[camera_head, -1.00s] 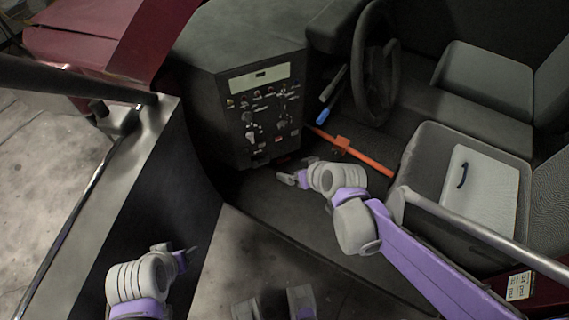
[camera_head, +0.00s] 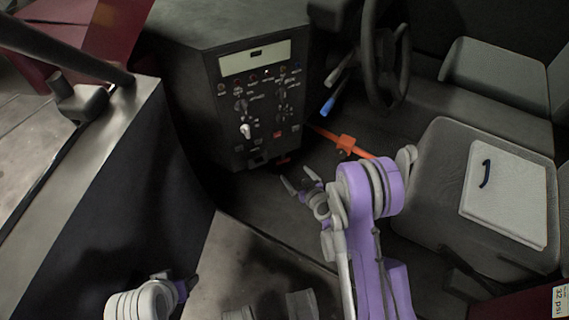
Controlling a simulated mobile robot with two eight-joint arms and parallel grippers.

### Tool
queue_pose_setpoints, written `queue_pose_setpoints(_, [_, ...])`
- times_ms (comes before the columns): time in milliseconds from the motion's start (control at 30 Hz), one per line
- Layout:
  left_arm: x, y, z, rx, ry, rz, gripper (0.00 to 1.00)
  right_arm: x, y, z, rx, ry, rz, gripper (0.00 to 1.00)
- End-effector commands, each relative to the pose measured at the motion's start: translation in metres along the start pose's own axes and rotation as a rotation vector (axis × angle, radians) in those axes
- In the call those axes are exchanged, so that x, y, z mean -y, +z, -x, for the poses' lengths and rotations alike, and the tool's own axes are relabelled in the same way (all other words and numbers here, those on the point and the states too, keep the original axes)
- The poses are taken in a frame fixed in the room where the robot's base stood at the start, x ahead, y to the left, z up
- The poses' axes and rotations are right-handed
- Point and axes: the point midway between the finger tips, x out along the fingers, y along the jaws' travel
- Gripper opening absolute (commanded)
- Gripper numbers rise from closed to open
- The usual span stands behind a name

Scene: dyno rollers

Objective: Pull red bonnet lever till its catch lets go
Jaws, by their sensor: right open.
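A small red piece (camera_head: 283,161), which looks like the bonnet lever, shows at the bottom edge of the dark console (camera_head: 262,105). Its shape is too small to make out. My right gripper (camera_head: 298,179) is open and empty. Its two fingers point up toward the console, just below the red piece and apart from it in the picture. My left gripper (camera_head: 188,284) is low at the left, far from the console, over the dark side panel. Its jaws are too small and dark to read.
An orange bar (camera_head: 345,145) with a block on it runs along the floor right of the console. A blue-tipped lever (camera_head: 328,105) and the steering wheel (camera_head: 385,60) stand above it. A seat (camera_head: 430,190) with a white panel (camera_head: 505,195) is at the right.

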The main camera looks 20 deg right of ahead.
Motion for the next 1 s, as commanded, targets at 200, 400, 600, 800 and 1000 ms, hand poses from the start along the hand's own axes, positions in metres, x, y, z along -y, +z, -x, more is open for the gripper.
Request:
queue_pose_setpoints(200, [0.0, 0.002, -0.005, 0.002, 0.0, 0.0, 0.69, 0.001, 0.0, -0.035, 0.0, -0.001, 0.0, 1.0])
queue_pose_setpoints(400, [0.0, 0.004, -0.012, 0.004, 0.0, 0.0, 0.69, 0.001, 0.001, -0.073, 0.001, -0.003, 0.0, 1.0])
queue_pose_setpoints(600, [0.0, 0.005, -0.017, 0.006, 0.0, 0.0, 0.69, 0.001, 0.0, -0.097, 0.001, -0.001, 0.0, 1.0])
queue_pose_setpoints(800, [0.0, 0.005, -0.017, 0.006, 0.0, 0.0, 0.69, 0.001, -0.001, -0.103, 0.001, -0.001, 0.0, 1.0])
queue_pose_setpoints(1000, [0.0, 0.005, -0.017, 0.006, 0.0, 0.0, 0.69, 0.001, -0.001, -0.103, 0.001, -0.001, 0.0, 0.98])
